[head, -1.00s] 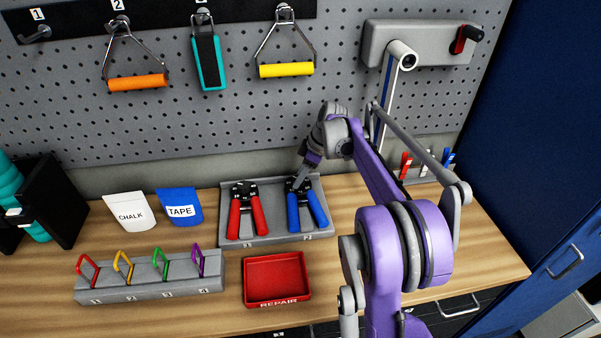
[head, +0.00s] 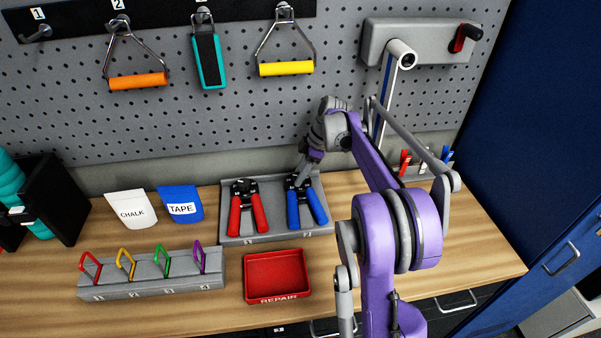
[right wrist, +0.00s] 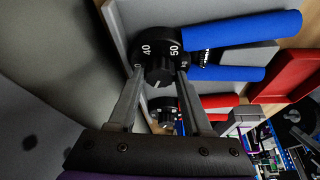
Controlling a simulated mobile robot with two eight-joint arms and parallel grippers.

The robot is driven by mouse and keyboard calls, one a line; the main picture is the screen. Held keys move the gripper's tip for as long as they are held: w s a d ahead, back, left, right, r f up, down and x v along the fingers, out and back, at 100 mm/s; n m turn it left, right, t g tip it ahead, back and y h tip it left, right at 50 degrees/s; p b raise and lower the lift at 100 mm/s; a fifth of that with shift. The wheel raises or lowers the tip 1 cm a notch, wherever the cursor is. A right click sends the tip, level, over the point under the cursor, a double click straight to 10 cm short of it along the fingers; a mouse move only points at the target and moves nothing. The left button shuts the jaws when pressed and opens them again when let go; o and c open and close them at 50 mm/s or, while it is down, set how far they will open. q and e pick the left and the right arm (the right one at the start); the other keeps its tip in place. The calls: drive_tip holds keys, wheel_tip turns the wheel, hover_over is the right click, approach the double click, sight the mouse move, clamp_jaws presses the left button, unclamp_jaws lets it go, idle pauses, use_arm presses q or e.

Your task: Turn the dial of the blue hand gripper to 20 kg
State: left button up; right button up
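The blue hand gripper (head: 308,207) lies in the right half of a grey tray (head: 272,238), its black dial end toward the wall. The right wrist view shows its blue handles (right wrist: 255,28) and black dial (right wrist: 159,50), with 40 and 50 readable. Another mark is partly hidden by a finger; the set value is unclear. My right gripper (head: 300,182) is at the dial. Its two fingers (right wrist: 160,72) flank the dial's raised middle knob; I cannot tell whether they press on it. My left gripper is out of view.
A red hand gripper (head: 247,208) lies left of the blue one in the tray. A red REPAIR bin (head: 277,299) stands in front. Chalk (head: 131,208) and tape (head: 181,205) pouches and a rack of coloured clips (head: 150,288) are left. A pegboard rises behind.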

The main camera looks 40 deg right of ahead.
drive_tip(key=o, duration=0.4)
drive_tip(key=shift+c, duration=0.2)
drive_tip(key=v, duration=1)
drive_tip(key=shift+d+r+p, duration=0.15)
drive_tip(key=shift+r+p, duration=0.15)
drive_tip(key=shift+r, duration=0.05)
drive_tip(key=shift+s, duration=0.1)
